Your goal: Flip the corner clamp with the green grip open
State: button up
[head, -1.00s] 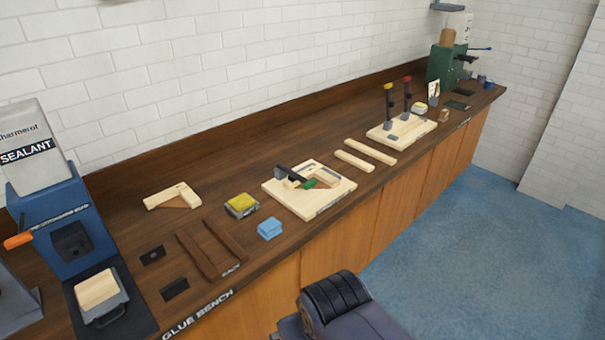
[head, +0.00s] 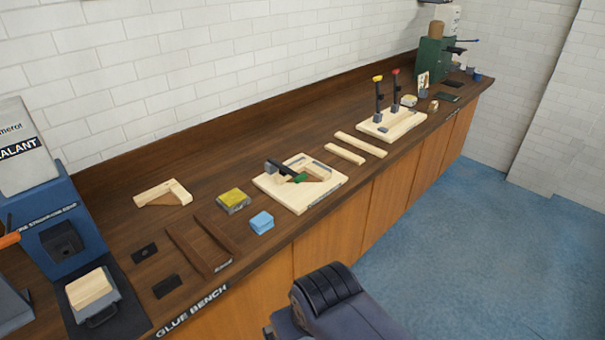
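The corner clamp with the green grip (head: 300,178) sits on a pale wooden board (head: 277,195) in the middle of the bench in the head view. Its dark lever (head: 278,168) lies low, slanting down to the green grip over a light wooden corner frame (head: 316,171). The clamp's jaw contact is too small to make out. Two other clamps, with a yellow grip (head: 377,78) and a red grip (head: 396,72), stand with levers upright on another board (head: 400,127) farther right. My gripper is not in view; only a dark part of my own body shows at the bottom.
A blue sponge-like block (head: 261,222) and a yellow-topped block (head: 233,200) lie left of the clamp board. Two wooden strips (head: 361,144) lie to its right. A blue sealant machine (head: 62,225) stands at the left end. The blue floor (head: 470,250) in front is clear.

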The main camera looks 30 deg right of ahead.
aim_at(284, 170)
jog(key=i+l, duration=0.3)
jog(key=i+l+z, duration=0.1)
jog(key=i+l, duration=0.2)
jog(key=i, duration=0.15)
